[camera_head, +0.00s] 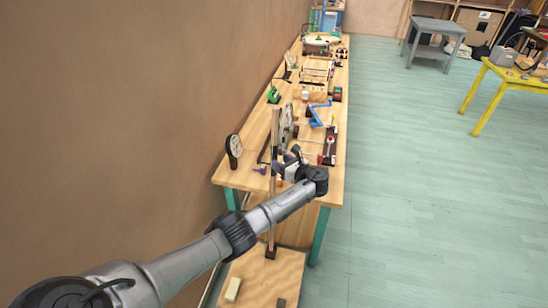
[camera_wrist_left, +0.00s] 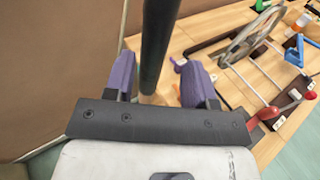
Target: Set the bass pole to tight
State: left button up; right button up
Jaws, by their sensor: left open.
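The bass pole (camera_head: 274,135) is a thin upright pole beside the near end of the long workbench. Its foot stands on a low wooden board (camera_head: 285,277). In the left wrist view the pole (camera_wrist_left: 157,45) is dark and runs down between the two purple fingers of my left gripper (camera_wrist_left: 160,72). The fingers are apart, with a gap visible on each side of the pole. In the head view my left gripper (camera_head: 277,164) is at the pole's middle height. The lower part of the pole is partly hidden by my arm. My right gripper is not in view.
The workbench (camera_head: 227,179) carries a round dark disc on a stand (camera_head: 234,147), a blue crank-like part (camera_head: 319,114), and a spoked wheel (camera_wrist_left: 251,36). A brown wall is on the left. A yellow table (camera_head: 484,106) stands far right. The green floor between is clear.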

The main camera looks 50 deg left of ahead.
pick_arm(q)
jog(key=v, duration=0.8)
dwell(0.5)
